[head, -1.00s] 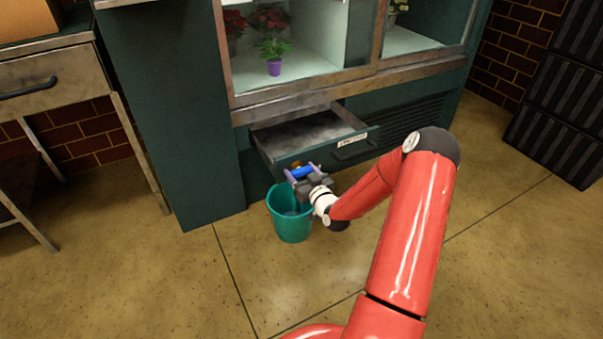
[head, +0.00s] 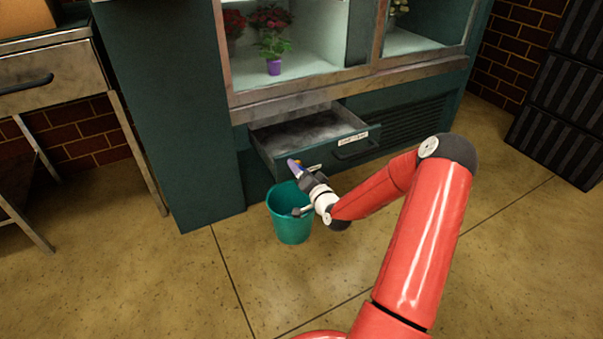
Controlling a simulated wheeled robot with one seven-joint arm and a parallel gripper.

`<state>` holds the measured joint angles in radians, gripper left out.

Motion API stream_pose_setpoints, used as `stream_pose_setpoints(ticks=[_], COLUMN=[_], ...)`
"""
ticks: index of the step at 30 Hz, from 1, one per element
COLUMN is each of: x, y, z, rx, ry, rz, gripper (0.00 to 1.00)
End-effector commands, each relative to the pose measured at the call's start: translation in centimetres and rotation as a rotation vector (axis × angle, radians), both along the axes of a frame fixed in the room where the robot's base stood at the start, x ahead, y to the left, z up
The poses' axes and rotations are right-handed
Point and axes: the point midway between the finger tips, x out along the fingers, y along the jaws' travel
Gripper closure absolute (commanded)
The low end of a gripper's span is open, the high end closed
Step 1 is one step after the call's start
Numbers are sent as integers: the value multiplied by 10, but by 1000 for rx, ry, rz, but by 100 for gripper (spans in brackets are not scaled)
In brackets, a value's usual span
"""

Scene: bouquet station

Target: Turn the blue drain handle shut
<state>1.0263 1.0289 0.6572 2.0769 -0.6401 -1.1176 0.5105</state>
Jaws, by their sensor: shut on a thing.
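My gripper (head: 300,174) is at the front of the open drawer, above the teal bucket, with its wrist turned so that one purple-tipped finger faces the camera. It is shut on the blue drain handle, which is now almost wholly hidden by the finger. A small brass-coloured bit of the drain fitting (head: 299,162) shows just beyond the fingertips. The handle's exact angle cannot be seen.
The teal bucket (head: 290,228) stands on the floor under my gripper. The green drawer (head: 358,147) with a white label is pulled out of the cabinet (head: 170,120). A metal table (head: 50,88) stands at the left. The floor in front is clear.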

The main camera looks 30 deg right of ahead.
Motion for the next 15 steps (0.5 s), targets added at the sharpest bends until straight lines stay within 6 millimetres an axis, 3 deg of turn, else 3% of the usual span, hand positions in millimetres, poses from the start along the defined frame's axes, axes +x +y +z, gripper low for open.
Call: stream_pose_setpoints(ticks=[15], x=[0], y=[-1], z=[0], rx=[468], ry=[15], rz=[-2], gripper=[57])
